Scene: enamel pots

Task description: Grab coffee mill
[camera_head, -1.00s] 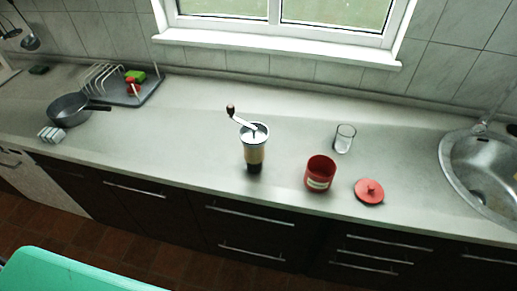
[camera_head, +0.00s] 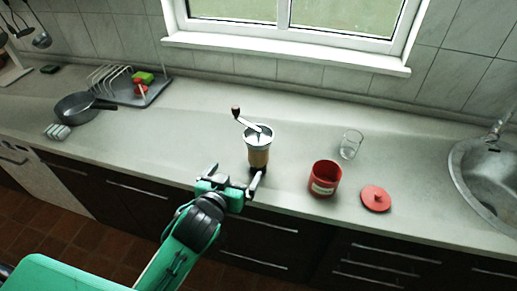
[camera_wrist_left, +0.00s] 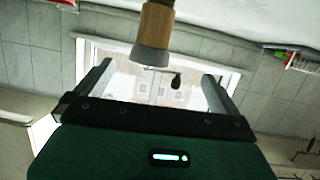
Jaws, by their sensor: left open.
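The coffee mill (camera_head: 258,156) stands upright on the counter, with a wooden body, a metal top and a crank handle with a dark knob. My left gripper (camera_head: 234,177) is open and empty at the counter's front edge, just in front of the mill and a little to its left in the head view. In the left wrist view the mill (camera_wrist_left: 155,30) appears upside down at the top, beyond the two spread fingers (camera_wrist_left: 155,85). My right gripper is not in view.
A red canister (camera_head: 325,180), its red lid (camera_head: 376,198) and a glass (camera_head: 351,145) stand right of the mill, before the sink (camera_head: 490,180). A pan (camera_head: 80,108) and dish rack (camera_head: 120,88) are far left. The counter left of the mill is clear.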

